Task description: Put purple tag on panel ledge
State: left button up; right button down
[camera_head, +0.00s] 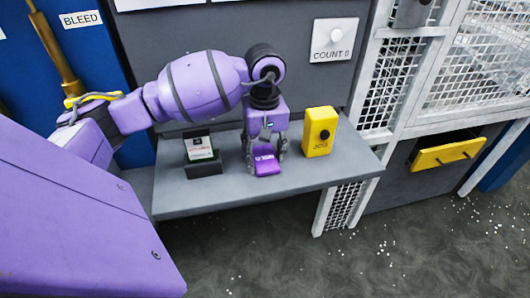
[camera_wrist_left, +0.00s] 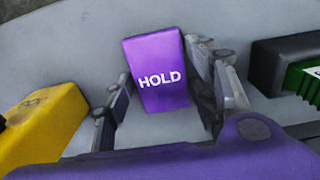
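The purple tag (camera_head: 266,165), marked HOLD, lies on the grey panel ledge (camera_head: 230,195). It also shows in the left wrist view (camera_wrist_left: 158,72), where its lettering faces the camera. My left gripper (camera_head: 265,166) points down at the ledge, with one finger on each side of the tag. My right gripper is not in view.
A yellow JOG box (camera_head: 319,131) stands on the ledge right of the gripper. A dark holder (camera_head: 203,168) with a green and white card (camera_head: 199,148) stands to its left. A COUNT 0 plate (camera_head: 334,40) is on the panel behind. The ledge's front strip is clear.

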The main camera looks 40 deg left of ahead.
aim_at(264, 158)
pick_arm(q)
jog(key=shift+o, duration=0.7)
jog(key=shift+r, duration=0.1)
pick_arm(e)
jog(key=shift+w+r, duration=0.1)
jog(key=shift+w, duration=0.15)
pick_arm(q)
jog(key=shift+r, duration=0.2)
notch_tip(264, 158, up, 12)
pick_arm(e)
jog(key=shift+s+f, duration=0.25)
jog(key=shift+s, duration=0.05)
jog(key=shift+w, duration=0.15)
